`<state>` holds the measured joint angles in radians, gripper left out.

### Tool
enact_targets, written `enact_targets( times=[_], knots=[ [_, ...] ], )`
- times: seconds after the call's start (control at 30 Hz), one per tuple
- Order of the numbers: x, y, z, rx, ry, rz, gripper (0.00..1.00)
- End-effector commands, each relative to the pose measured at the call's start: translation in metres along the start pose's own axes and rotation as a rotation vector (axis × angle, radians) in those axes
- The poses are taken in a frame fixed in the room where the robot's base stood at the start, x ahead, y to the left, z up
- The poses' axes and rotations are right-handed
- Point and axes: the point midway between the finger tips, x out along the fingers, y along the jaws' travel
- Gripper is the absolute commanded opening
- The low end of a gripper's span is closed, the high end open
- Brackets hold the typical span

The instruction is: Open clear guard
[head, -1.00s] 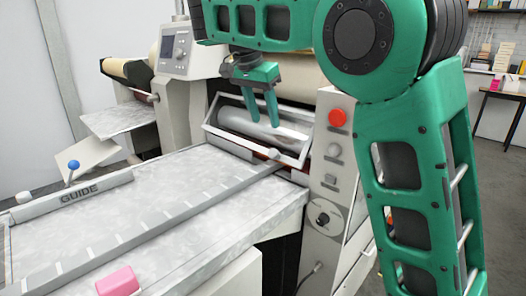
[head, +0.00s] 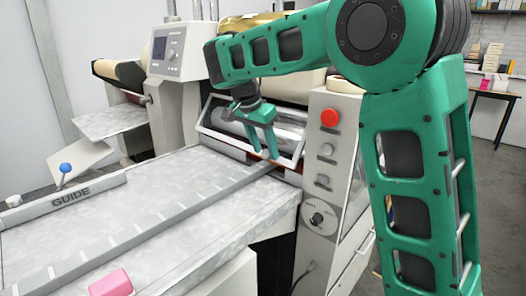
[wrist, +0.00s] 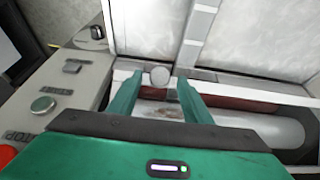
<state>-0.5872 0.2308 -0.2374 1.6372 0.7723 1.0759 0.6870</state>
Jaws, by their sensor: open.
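The clear guard (head: 222,138) is a see-through panel in a pale frame. It stands tilted in front of the shiny roller (head: 232,113) and appears closed over it. My gripper (head: 267,155) points down at the guard's lower front edge, towards its right end. In the wrist view, my open fingers (wrist: 159,80) stand on either side of a small round pale knob (wrist: 160,75) at the edge by the bed. The knob lies between the fingertips with no clear contact visible. My fingers hide part of the guard in the head view.
The flat bed (head: 150,205) with its guide bar (head: 75,202) extends towards the front left. A pink block (head: 111,283) lies on it. A control panel (head: 322,190) with a red button (head: 329,118) stands right of the guard, close to my gripper.

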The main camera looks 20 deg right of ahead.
Motion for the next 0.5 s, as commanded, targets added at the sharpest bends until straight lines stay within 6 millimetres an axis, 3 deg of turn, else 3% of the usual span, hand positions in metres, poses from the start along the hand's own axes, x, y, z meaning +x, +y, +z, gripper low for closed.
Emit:
enact_targets(
  times=[0.4, 0.43, 0.5],
  knots=[
    [0.0096, -0.0002, 0.0005, 0.0, 0.0, -0.001, 0.45],
    [0.0095, -0.0002, 0.0005, 0.0, 0.0, -0.001, 0.42],
    [0.0095, -0.0002, 0.0005, 0.0, 0.0, -0.001, 0.26]
  ],
)
